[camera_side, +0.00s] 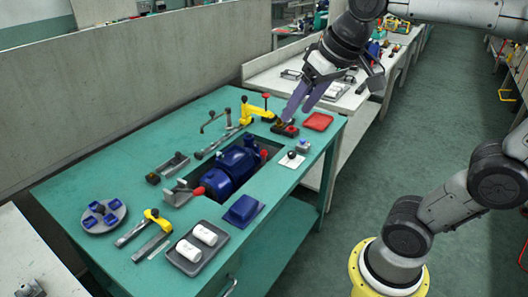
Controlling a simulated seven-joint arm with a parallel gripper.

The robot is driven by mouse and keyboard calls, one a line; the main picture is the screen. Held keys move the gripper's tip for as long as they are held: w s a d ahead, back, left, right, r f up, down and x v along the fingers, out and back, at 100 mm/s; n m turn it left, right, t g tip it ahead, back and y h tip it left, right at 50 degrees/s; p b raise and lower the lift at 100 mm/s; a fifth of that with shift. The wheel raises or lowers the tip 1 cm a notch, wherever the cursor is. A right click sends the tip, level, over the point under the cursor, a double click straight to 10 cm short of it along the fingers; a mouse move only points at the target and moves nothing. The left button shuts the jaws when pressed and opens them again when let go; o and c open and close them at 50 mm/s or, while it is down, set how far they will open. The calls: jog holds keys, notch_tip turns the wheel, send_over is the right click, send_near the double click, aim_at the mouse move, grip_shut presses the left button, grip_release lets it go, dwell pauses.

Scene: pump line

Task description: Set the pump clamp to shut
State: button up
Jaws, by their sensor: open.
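The blue pump (232,170) lies in a dark recess in the green bench top. A grey bracket with a red-tipped lever (190,191) sits at its near left end, and a small red knob (263,154) shows at its right side. A yellow clamp-like arm with a red top (257,110) stands behind the pump. I cannot tell for certain which of these is the pump clamp, or its setting. My gripper (294,112) is open, fingers pointing down, just right of the yellow arm and above or beside a dark block with red parts (286,130). Contact is unclear.
The green bench (95,185) also holds a red tray (318,121), a blue tray (243,210), a grey tray with white cylinders (184,262), a round plate with blue parts (103,215) and a second yellow clamp (155,218).

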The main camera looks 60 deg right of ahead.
jog(key=w+d+r+m+g, duration=0.15)
jog(key=w+d, duration=0.25)
jog(key=w, duration=0.6)
jog(key=m+g, duration=0.4)
jog(key=m, duration=0.1)
send_over(264, 151)
notch_tip(264, 151, down, 22)
notch_tip(264, 151, down, 13)
jog(key=shift+w+f, duration=0.1)
grip_shut()
